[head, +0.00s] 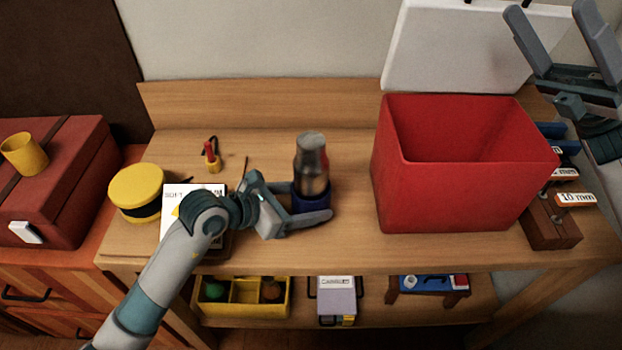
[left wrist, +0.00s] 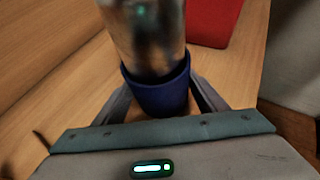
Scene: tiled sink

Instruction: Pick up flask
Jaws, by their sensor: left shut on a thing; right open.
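The flask (head: 311,165) is a metallic grey bottle with a dark blue base, standing upright on the wooden bench. In the left wrist view the flask (left wrist: 147,38) rises between my fingers, with its blue base (left wrist: 160,94) nearest the palm. My left gripper (head: 293,206) is shut on the flask low down, around the blue base. The fingers are partly hidden behind the base in the left wrist view. My right gripper (head: 563,40) is open and empty, raised at the upper right, away from the flask.
A red open bin (head: 455,200) stands right of the flask. A lower shelf holds a yellow tray (head: 242,312). Bench behind the flask is clear.

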